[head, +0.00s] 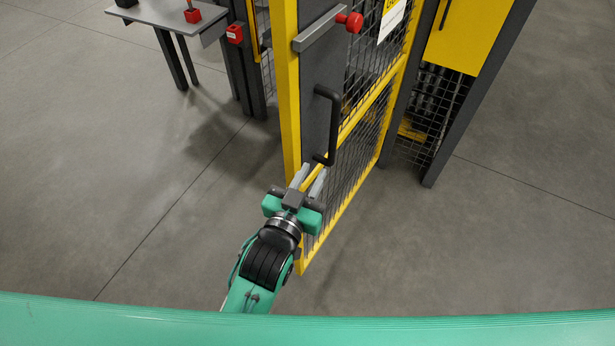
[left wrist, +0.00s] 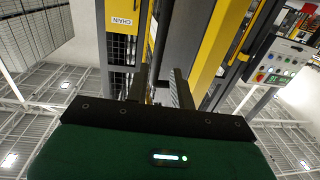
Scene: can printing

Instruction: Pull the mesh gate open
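The mesh gate (head: 337,203) has a yellow frame and dark wire mesh. It stands swung out from the dark posts, with its free edge towards me on the left. A dark upright plate on it carries a black bar handle (head: 332,125) and a grey slide bolt with a red knob (head: 349,22). My left gripper (head: 312,181) is open, its two grey fingers apart, close to the gate just below the handle. My right gripper is not in view.
A grey table (head: 170,14) with a red block stands at the back left. A dark post (head: 420,95) and a yellow panel (head: 467,35) stand to the gate's right. Grey floor (head: 120,170) is clear on both sides. A control panel (left wrist: 283,60) shows in the wrist view.

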